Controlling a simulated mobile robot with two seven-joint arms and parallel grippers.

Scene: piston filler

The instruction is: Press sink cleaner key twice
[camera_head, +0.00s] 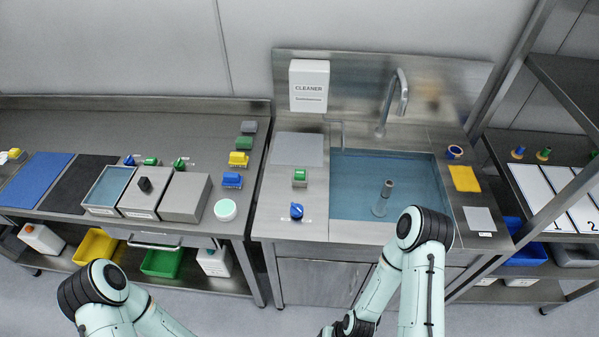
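A white dispenser box labelled CLEANER (309,77) is mounted on the steel splashback at the left of the sink (385,165). A green-topped key or switch (300,175) stands on the counter left of the basin, below the dispenser. A blue knob (297,211) sits in front of it. Which of these is the cleaner key cannot be read from labels here. My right arm reaches in at the bottom centre, bent down in front of the sink; its gripper is outside the frame. My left arm is at the bottom left; its gripper is out of view too. Neither arm touches the counter.
A yellow pad (464,178) lies at right. The left bench (200,125) holds trays and coloured blocks. A metal rack post (517,65) rises at right.

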